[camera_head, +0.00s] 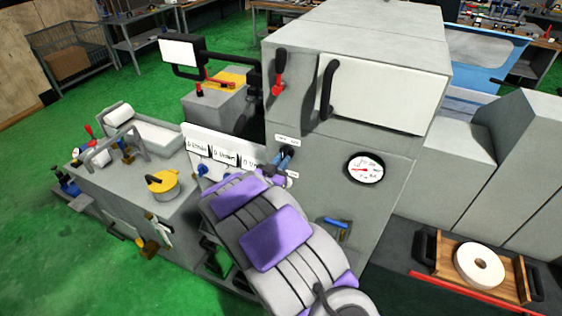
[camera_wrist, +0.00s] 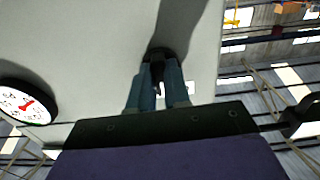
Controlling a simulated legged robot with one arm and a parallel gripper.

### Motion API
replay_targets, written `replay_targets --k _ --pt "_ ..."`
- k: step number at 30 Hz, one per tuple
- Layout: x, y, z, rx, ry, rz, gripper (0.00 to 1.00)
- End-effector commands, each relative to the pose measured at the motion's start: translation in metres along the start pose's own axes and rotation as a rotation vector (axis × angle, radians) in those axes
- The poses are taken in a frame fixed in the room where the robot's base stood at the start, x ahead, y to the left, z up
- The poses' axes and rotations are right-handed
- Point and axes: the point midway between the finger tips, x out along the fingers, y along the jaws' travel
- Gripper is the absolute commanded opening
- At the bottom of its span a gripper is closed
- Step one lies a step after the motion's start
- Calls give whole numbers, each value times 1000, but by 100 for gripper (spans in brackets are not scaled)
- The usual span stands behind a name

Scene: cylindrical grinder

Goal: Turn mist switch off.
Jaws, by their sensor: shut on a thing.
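The mist switch appears to be the small black knob (camera_wrist: 157,55) on the grey machine panel, seen in the wrist view. My gripper (camera_wrist: 159,82) has its two blue-grey fingers on either side of this knob, shut on it. In the head view my gripper (camera_head: 283,160) reaches the front of the grey grinder cabinet, between two small white labels (camera_head: 287,138). My arm and the fingers hide the knob there. The label text and the switch position cannot be read.
A round white gauge (camera_head: 365,169) sits right of my gripper, and also shows in the wrist view (camera_wrist: 25,104). A red-handled lever (camera_head: 279,75) and a black door handle (camera_head: 327,88) are above. White labelled panels (camera_head: 225,152) lie left. A wooden tray (camera_head: 450,267) stands right.

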Motion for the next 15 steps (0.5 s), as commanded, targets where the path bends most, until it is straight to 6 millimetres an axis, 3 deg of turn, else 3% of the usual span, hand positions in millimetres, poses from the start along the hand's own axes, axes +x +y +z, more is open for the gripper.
replay_targets --k 4,5,12,15 --pt "0 -3 -4 2 8 -5 0" --pt "0 -3 -4 2 8 -5 18" --pt "0 -2 -2 2 5 -3 41" --pt "0 0 -2 2 4 -3 43"
